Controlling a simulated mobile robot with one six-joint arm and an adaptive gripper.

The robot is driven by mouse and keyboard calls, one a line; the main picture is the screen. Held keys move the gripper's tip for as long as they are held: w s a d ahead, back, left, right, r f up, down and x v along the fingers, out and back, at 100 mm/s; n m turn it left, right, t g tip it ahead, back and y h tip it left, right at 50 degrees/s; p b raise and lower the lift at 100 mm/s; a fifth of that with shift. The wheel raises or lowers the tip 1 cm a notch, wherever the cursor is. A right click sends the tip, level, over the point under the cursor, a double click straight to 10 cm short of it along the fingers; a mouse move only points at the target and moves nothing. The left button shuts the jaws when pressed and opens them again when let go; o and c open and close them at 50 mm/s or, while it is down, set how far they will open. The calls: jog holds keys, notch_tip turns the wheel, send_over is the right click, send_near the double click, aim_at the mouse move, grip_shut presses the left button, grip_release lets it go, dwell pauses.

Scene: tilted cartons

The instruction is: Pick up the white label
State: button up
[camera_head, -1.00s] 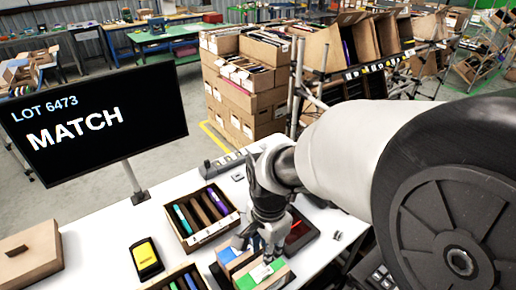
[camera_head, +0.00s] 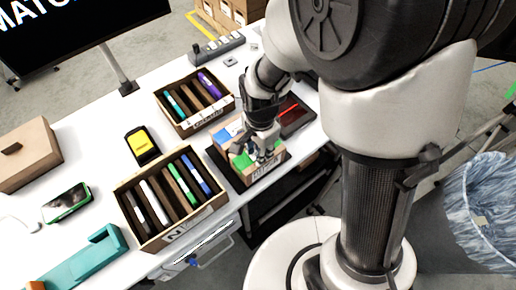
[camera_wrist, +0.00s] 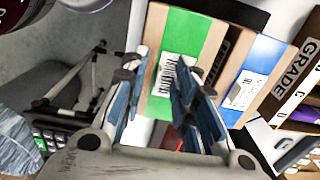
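I cannot tell whether the fingers touch the face. A second white label (camera_wrist: 241,90) lies on the blue face (camera_wrist: 262,62), right of the fingers.
Two cartons of coloured folders (camera_head: 205,118) (camera_head: 170,236) stand left of my gripper. A yellow-black device (camera_head: 142,146), brown box (camera_head: 26,156) and teal tool (camera_head: 85,264) lie on the white table. A red-black tray (camera_head: 293,115) is at right. A GRADE carton (camera_wrist: 296,82) stands close by.

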jog(key=shift+f, duration=0.35)
grip_shut()
jog(key=shift+r, duration=0.1)
notch_tip(320, 180, up, 26)
jog(key=p, duration=1.1)
